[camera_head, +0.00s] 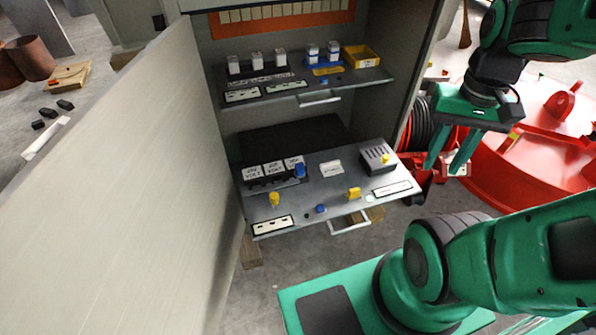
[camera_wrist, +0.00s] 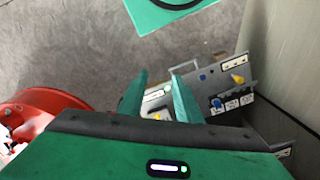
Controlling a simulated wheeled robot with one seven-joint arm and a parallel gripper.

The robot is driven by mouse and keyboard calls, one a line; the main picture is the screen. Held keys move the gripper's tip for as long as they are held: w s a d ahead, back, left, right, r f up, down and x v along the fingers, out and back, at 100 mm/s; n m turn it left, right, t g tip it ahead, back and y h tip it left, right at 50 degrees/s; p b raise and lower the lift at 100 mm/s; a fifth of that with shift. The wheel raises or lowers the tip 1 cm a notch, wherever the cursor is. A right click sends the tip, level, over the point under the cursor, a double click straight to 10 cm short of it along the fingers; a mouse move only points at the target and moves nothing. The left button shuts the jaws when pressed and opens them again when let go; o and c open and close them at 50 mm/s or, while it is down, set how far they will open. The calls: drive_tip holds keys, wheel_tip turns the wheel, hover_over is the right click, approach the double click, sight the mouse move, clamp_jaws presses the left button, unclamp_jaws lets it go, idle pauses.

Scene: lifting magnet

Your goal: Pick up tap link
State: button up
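My gripper (camera_head: 444,168) is open and empty, fingers pointing down, to the right of the open cabinet and apart from its shelves. In the wrist view the two green fingers (camera_wrist: 158,82) stand apart with nothing held. I cannot tell for sure which piece is the tap link. The lower pulled-out panel (camera_head: 330,208) carries small candidates: a blue piece (camera_head: 300,170) at the row of volt labels, a yellow piece (camera_head: 274,199) at the left, a blue piece (camera_head: 320,209) near the front edge, and a yellow piece (camera_head: 354,193) at the right.
The cabinet door (camera_head: 120,170) stands open at the left. An upper shelf (camera_head: 300,88) holds white-topped posts and a yellow bin (camera_head: 361,56). A black slotted box (camera_head: 379,160) sits on the lower panel. A large red magnet (camera_head: 535,165) lies at the right.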

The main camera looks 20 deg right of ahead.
drive_tip(key=shift+o, duration=2)
drive_tip(key=shift+s+r, duration=0.15)
drive_tip(key=shift+s, duration=0.2)
drive_tip(key=n+t+y, duration=0.9)
drive_tip(key=n+t, duration=0.1)
drive_tip(key=n, duration=0.5)
hover_over(292, 171)
drive_tip(key=s+d, duration=0.3)
drive_tip(key=d, duration=0.1)
wheel_tip(292, 171, down, 37)
drive_tip(key=shift+w+a+f, duration=0.1)
drive_tip(key=shift+s+a+x, duration=0.1)
drive_tip(key=shift+s+x, duration=0.05)
drive_tip(key=shift+x, duration=1.1)
drive_tip(key=shift+s+a+x, duration=0.1)
drive_tip(key=shift+a+x, duration=0.05)
drive_tip(key=shift+x, duration=1.15)
